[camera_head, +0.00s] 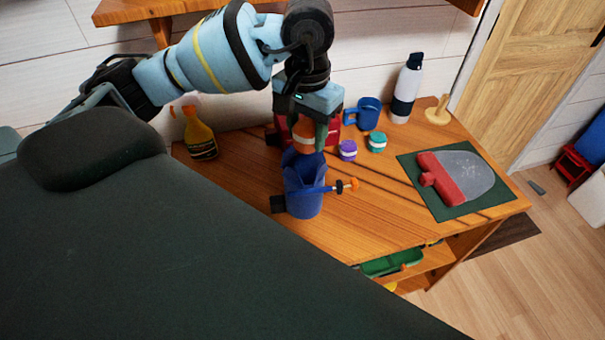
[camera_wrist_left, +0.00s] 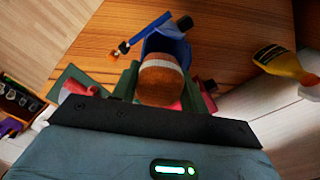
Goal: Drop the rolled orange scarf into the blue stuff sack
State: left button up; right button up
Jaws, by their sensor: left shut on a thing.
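My left gripper (camera_head: 307,142) is shut on the rolled orange scarf (camera_head: 303,133), which has a pale band. It holds the scarf upright, just above the blue stuff sack (camera_head: 303,196). The sack stands open on the wooden table. In the left wrist view the scarf (camera_wrist_left: 161,82) sits between the green fingers and covers part of the sack (camera_wrist_left: 166,44). From these views I cannot tell whether the scarf's lower end is inside the sack's rim. My right gripper is not in view.
A yellow bottle (camera_head: 199,138) stands left. Purple (camera_head: 347,150) and teal (camera_head: 377,142) jars, a blue mug (camera_head: 369,113) and a white bottle (camera_head: 404,92) stand right. A green mat (camera_head: 434,203) holds a red-handled tool.

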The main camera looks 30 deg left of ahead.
aim_at(306, 152)
pick_arm(q)
jog(key=shift+w+a+r, duration=0.1)
jog(key=shift+r, duration=0.2)
jog(key=shift+f, duration=0.45)
notch_tip(306, 152, down, 4)
jog(key=shift+r+b, duration=0.25)
jog(key=shift+b, duration=0.35)
jog(key=shift+f, duration=0.8)
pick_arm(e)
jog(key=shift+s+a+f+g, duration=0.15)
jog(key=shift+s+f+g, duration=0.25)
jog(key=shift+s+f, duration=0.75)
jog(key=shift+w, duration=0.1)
pick_arm(q)
jog(key=o, duration=1.1)
jog(key=shift+c, duration=0.2)
